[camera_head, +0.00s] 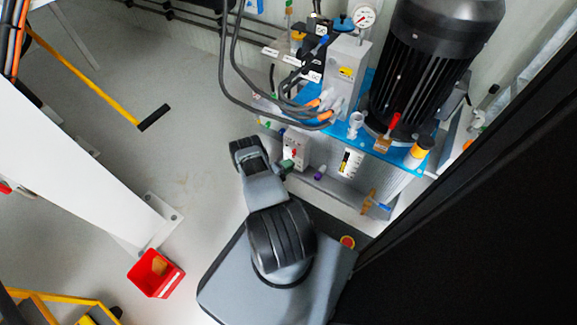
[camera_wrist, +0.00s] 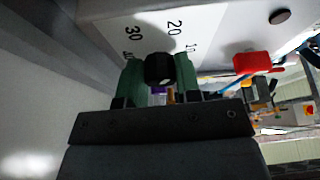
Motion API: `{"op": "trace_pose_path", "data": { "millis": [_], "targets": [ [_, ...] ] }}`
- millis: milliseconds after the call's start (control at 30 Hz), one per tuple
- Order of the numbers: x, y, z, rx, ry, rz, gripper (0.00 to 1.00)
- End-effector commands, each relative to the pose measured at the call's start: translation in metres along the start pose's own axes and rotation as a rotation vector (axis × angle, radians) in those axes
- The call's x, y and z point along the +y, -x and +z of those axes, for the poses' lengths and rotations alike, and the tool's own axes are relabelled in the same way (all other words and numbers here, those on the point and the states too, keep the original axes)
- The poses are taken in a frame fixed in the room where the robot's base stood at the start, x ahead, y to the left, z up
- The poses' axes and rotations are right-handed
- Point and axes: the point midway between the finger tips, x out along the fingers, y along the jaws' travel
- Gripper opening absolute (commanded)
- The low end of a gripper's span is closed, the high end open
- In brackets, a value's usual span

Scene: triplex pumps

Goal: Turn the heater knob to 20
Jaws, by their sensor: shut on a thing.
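The heater knob (camera_wrist: 159,69) is black and shows in the wrist view, in front of a white dial plate (camera_wrist: 195,22). The numbers 30, 20 and 10 are readable around it, with a partly covered number left of it that looks like 40. I cannot make out a pointer mark on the knob. My gripper (camera_wrist: 160,76) has its green fingers on either side of the knob and is shut on it. In the head view my gripper (camera_head: 287,164) reaches the small white heater box (camera_head: 298,143) on the pump unit; the knob is hidden there.
A red switch (camera_wrist: 252,62) sticks out right of the dial. In the head view, the pump unit carries a black motor (camera_head: 425,60), hoses and a pressure gauge (camera_head: 363,17). A red bin (camera_head: 156,274) stands on the floor. A dark panel (camera_head: 480,220) fills the right side.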

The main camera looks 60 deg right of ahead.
Motion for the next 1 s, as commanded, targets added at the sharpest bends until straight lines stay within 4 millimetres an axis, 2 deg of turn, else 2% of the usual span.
{"op": "trace_pose_path", "data": {
  "millis": [33,67,300,533,667,767,1000],
  "targets": [
    [0.001,0.001,0.0,-0.003,0.002,0.001,0.08],
    [0.001,0.001,0.0,-0.003,0.002,0.001,0.33],
    [0.0,0.0,-0.001,0.0,0.0,0.001,0.56],
    [0.0,0.0,0.0,0.001,-0.001,0.001,0.57],
    [-0.001,0.007,0.0,0.0,-0.001,0.001,0.57],
    [-0.002,0.021,0.001,-0.003,-0.001,0.0,0.57],
    [-0.001,0.071,0.001,-0.004,-0.001,0.0,0.57]
  ]
}}
